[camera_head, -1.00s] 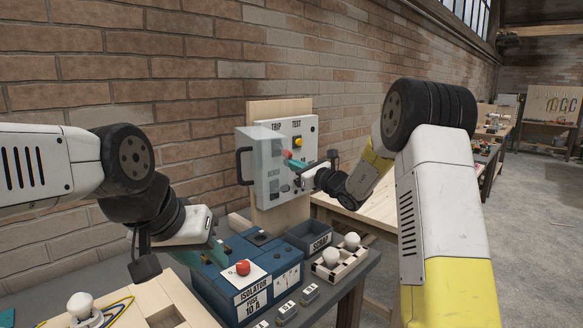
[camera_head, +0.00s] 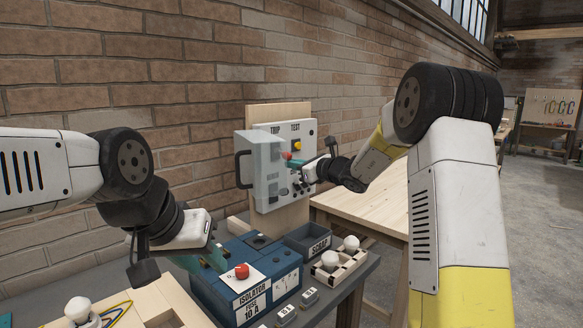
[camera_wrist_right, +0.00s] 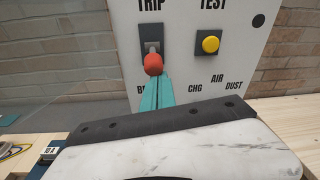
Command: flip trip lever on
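The trip lever (camera_wrist_right: 153,64) has a red knob on a short metal stem and sits in a dark slot under the word TRIP. It points outward and somewhat down. In the head view its red knob (camera_head: 286,155) shows on the white panel (camera_head: 300,135), beside an open clear cover (camera_head: 262,165). My right gripper (camera_wrist_right: 155,90) has its teal fingers together just below the knob; the tips touch it or nearly so. It also shows in the head view (camera_head: 296,163). My left gripper (camera_head: 216,259) is by the blue isolator box, its fingertips partly hidden.
A yellow TEST button (camera_wrist_right: 210,44) is right of the lever. Below the panel stand the blue isolator box (camera_head: 235,300) with a red knob, a scrap bin (camera_head: 308,240) and a rack with white bulbs (camera_head: 340,262). A bare wooden table (camera_head: 365,205) lies to the right.

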